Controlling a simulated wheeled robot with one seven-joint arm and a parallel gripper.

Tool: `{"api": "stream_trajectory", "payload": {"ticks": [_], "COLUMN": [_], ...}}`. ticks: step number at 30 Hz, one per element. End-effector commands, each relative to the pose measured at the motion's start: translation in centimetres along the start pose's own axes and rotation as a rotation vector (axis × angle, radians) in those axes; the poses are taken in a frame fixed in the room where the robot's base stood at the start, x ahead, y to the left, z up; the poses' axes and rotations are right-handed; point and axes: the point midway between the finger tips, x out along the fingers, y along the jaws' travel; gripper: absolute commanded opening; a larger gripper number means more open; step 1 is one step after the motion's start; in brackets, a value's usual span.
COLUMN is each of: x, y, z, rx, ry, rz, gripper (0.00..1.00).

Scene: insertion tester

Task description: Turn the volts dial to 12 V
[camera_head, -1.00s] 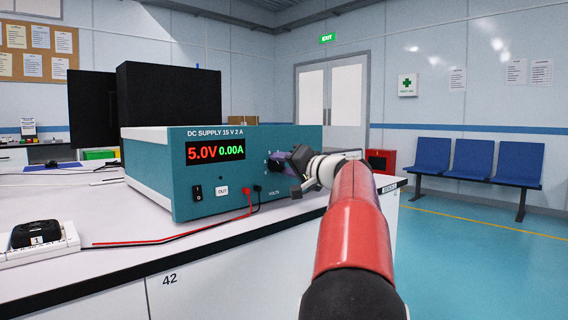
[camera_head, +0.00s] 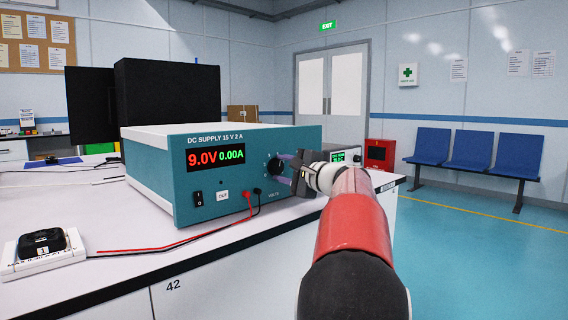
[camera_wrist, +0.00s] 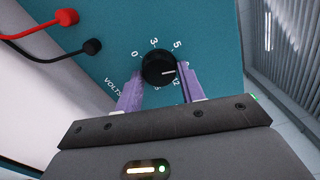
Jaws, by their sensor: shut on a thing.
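The teal DC supply (camera_head: 222,180) stands on the white bench, and its red display (camera_head: 202,160) reads 9.0V beside a green 0.00A. The black volts dial (camera_head: 275,168) is on the right of its front face. In the wrist view the dial (camera_wrist: 158,68) has a white pointer line toward the right, with marks 0, 3, 5 and 12 legible around it. My gripper (camera_head: 284,169) is at the dial, its purple fingers on either side of it. In the wrist view the gripper (camera_wrist: 160,80) is shut on the dial; the fingers partly cover the scale.
Red and black leads plug in left of the dial; the red plug (camera_wrist: 67,17) and black plug (camera_wrist: 92,46) show in the wrist view. A power switch (camera_head: 198,198) and OUT button (camera_head: 222,196) are further left. Another small instrument (camera_head: 346,157) stands behind my wrist.

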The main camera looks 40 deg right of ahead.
Motion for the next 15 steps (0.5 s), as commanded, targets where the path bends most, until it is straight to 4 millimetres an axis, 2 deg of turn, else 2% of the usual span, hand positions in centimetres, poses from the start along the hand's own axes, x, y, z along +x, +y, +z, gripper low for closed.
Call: {"api": "stream_trajectory", "payload": {"ticks": [15], "x": [-0.03], "y": [-0.05], "z": [0.03], "rx": [0.492], "ry": [0.003], "rz": [0.003], "gripper": [0.16]}}
